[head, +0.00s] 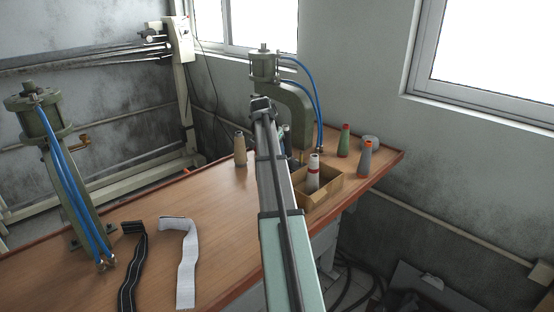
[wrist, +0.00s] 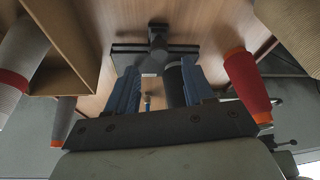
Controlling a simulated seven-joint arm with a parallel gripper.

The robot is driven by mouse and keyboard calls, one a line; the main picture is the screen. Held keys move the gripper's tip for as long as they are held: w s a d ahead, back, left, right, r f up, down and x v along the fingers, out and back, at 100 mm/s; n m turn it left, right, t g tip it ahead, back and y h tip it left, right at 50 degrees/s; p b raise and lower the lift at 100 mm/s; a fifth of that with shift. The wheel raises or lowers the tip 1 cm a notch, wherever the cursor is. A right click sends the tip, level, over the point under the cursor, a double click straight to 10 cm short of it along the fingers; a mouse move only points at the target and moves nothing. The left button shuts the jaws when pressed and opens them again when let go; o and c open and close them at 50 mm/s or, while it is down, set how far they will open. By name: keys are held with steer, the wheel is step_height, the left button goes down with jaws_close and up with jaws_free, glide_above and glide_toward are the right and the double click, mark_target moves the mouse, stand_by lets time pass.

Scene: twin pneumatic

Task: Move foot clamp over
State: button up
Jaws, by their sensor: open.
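In the wrist view my gripper (wrist: 158,70) is open, with its two blue fingers apart. Beyond the fingertips a dark T-shaped piece (wrist: 156,48) lies on the wood tabletop; I cannot tell whether it is the foot clamp or part of a press base. A dark cylinder (wrist: 175,84) shows between the fingers, near the right one; nothing is visibly gripped. In the head view my arm covers part of the green right press (head: 297,105), and its foot is hidden. The green left press (head: 60,170) stands at the left. My fingers cannot be made out there.
An open cardboard box (head: 318,192) holding a white and red cone (head: 313,172) stands right of my arm. A green cone (head: 344,140) and a grey cone (head: 365,158) stand beyond it. Black (head: 132,265) and white (head: 185,260) straps lie on the wooden table (head: 220,225).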

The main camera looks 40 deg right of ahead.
steer(key=shift+x, duration=2.7)
steer(key=shift+c, duration=0.3)
jaws_close()
